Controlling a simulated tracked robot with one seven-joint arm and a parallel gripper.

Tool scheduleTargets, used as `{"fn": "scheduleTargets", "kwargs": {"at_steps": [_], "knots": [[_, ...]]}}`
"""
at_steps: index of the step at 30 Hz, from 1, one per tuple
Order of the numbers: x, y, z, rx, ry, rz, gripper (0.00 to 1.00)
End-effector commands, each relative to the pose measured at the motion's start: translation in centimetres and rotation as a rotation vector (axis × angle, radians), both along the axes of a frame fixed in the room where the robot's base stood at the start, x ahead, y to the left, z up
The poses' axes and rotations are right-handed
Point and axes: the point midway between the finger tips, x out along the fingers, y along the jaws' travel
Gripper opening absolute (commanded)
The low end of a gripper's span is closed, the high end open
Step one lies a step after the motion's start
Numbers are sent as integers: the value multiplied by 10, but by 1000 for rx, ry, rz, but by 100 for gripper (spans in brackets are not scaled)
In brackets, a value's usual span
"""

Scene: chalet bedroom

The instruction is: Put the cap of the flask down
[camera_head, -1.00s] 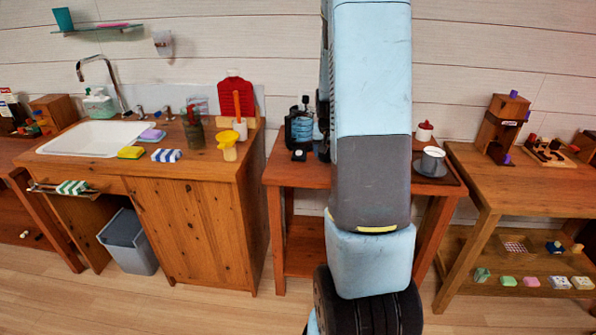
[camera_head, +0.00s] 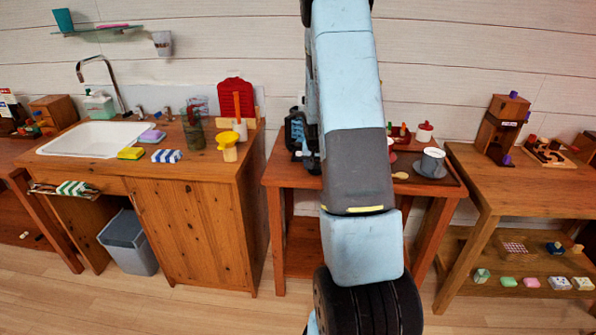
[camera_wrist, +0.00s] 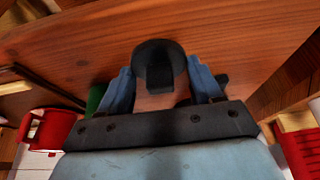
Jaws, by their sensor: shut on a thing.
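A round black cap (camera_wrist: 158,52) with a dark block-like part at its middle sits between the fingertips of my gripper (camera_wrist: 160,76) in the wrist view. The blue fingers are shut on it. Below it is the wooden top of the middle table (camera_wrist: 215,28); I cannot tell whether the cap touches the wood. In the head view the table (camera_head: 283,174) shows, but my arm hides much of it and the cap is not clear there. I cannot clearly make out the flask.
The sink counter (camera_head: 205,172) is to the left, another wooden table (camera_head: 530,195) to the right. Wood around the cap looks bare.

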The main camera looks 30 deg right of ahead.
Motion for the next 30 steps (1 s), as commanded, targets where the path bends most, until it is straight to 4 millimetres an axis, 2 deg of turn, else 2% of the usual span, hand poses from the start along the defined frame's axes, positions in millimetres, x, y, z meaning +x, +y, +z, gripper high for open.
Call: {"fn": "scheduleTargets", "kwargs": {"at_steps": [2,12,13,18,21,30], "knots": [[0,0,-6,0,0,-1,35],[0,0,-8,-1,-1,0,35],[0,0,-8,-1,-1,0,67],[0,0,-8,-1,-1,0,84],[0,0,-8,-1,-1,0,90],[0,0,-4,-1,-2,0,90]]}}
